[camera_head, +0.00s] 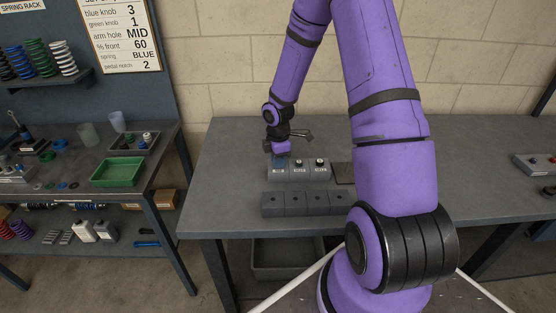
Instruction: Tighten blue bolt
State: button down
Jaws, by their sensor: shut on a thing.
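My gripper (281,154) points down at the leftmost of three labelled light grey blocks (278,173) on the grey table (226,165). A small blue patch, the blue bolt (279,162), shows at the top of that block, right under my fingers. My gripper is shut on it, though the fingertips are small and partly hidden. The bolt looks upright at the block, but how deep it sits cannot be told. The other two blocks (299,172) (320,170) each carry a dark knob on top.
A row of darker grey blocks (307,204) stands in front, close below my gripper. A dark flat plate (344,172) lies to the right, partly behind my arm. A side bench holds a green tray (118,172). The table's left part is clear.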

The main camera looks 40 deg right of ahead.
jog(key=shift+m, duration=1.2)
jog(key=m, duration=0.4)
jog(key=shift+m, duration=0.4)
jog(key=shift+f, duration=0.1)
jog(key=m, duration=0.5)
jog(key=shift+m, duration=0.3)
jog(key=m, duration=0.5)
